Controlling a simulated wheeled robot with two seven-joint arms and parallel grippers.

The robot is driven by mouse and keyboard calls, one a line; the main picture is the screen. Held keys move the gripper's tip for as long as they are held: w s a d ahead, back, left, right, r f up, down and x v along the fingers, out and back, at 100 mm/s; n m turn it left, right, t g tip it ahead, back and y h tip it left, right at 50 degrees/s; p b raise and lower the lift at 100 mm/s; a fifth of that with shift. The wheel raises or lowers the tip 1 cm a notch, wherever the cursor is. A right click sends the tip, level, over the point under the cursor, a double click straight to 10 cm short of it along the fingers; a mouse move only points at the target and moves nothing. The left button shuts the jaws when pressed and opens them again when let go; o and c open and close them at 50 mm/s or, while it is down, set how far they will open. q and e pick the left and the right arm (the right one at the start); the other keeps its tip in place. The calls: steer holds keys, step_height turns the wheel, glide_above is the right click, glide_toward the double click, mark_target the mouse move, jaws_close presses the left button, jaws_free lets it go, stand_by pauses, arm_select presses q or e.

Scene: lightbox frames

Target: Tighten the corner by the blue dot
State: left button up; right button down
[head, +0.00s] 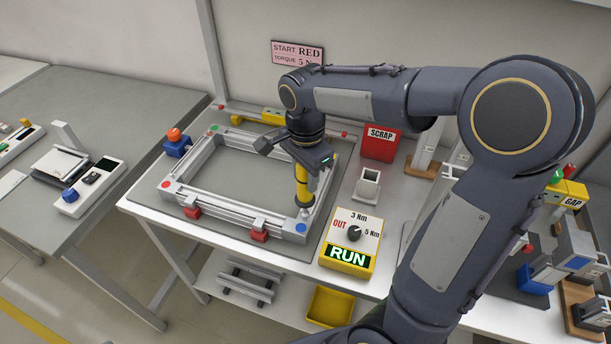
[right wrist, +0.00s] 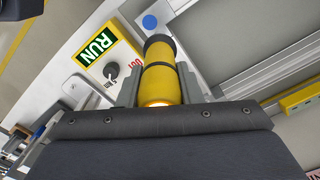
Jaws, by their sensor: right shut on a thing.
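A rectangular aluminium frame (head: 240,211) lies on a grey mat on the bench. Its near right corner carries a blue dot (head: 301,228); a red dot (head: 166,185) marks the left corner and a green dot (head: 214,128) the far left one. My right gripper (head: 302,164) is shut on a yellow and black screwdriver (head: 302,188), held roughly upright above the frame's right side. The tool's lower end is close behind the blue dot; contact is unclear. In the right wrist view the tool (right wrist: 160,82) points toward the blue dot (right wrist: 150,22). My left gripper is out of view.
A yellow control box (head: 348,240) with a 3 Nm/5 Nm dial and a lit RUN panel stands right of the frame. A sign (head: 298,52) reads START RED, TORQUE 5 N. A red SCRAP bin (head: 380,145) and grey holder (head: 368,186) stand behind. Red clamps (head: 259,236) line the near rail.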

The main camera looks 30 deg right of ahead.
steer(key=shift+s+f, duration=0.1)
stand_by(0.5)
steer(key=shift+r+p, duration=2.15)
steer(key=shift+r, duration=0.4)
